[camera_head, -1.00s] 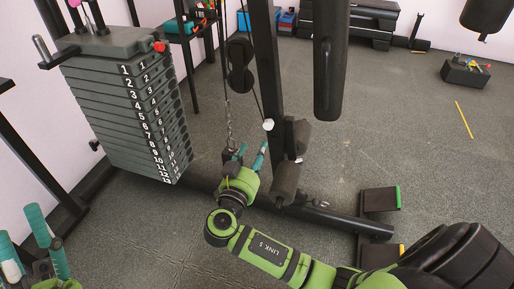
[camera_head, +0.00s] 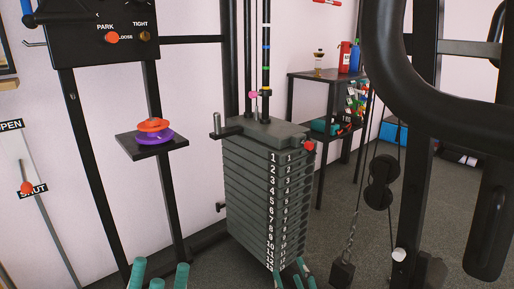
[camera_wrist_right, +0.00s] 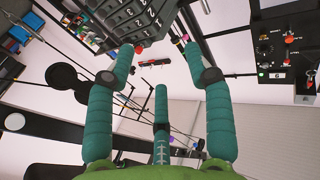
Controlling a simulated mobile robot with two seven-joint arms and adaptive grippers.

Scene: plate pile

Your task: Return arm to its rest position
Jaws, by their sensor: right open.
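My right gripper (camera_head: 298,274) shows only its teal fingertips at the bottom edge of the head view, in front of the foot of the weight stack. In the right wrist view (camera_wrist_right: 157,52) its three teal fingers are spread, with nothing between them. My left gripper (camera_head: 159,275) shows its teal fingertips at the bottom edge of the head view, further left. They stand apart with nothing seen between them. Both wrists and the rest of the arms are below the head view.
The numbered grey weight stack (camera_head: 262,180) stands in the middle, with a red-knobbed pin at its upper right. A small shelf (camera_head: 152,146) with orange and purple discs is at left, below a dark panel (camera_head: 95,38). Black machine bars (camera_head: 425,150) fill the right side.

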